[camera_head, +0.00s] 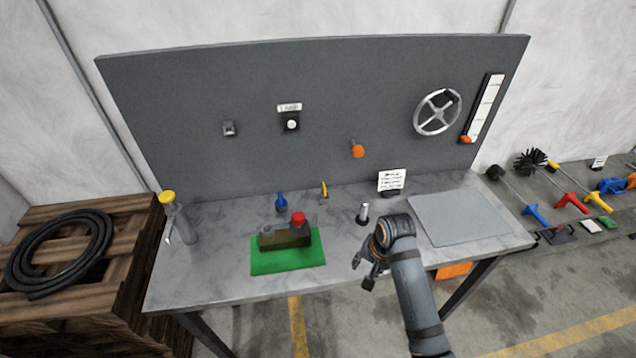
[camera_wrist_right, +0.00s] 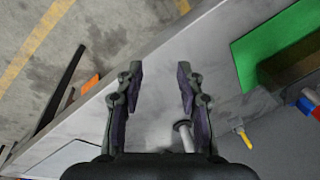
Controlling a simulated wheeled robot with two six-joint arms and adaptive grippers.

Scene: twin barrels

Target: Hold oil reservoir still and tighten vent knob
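The oil reservoir (camera_head: 284,240) is a dark olive-brown block on a green mat (camera_head: 290,266) on the workbench. A red knob (camera_head: 298,219) stands on its right end, which appears to be the vent knob. My right gripper (camera_head: 363,273) is open and empty over the bench's front edge, to the right of the mat and apart from the reservoir. In the right wrist view my gripper (camera_wrist_right: 160,85) shows spread fingers with nothing between the tips; the reservoir (camera_wrist_right: 292,66) is partly cut off at the right edge. My left gripper is not in view.
A metal post (camera_head: 363,213) stands on the bench near my right gripper. Blue (camera_head: 281,202) and yellow (camera_head: 324,189) fittings stand behind the mat. A yellow-capped bottle (camera_head: 180,219) is at the left. A grey pad (camera_head: 458,217) lies at the right. Bare bench lies left of the mat.

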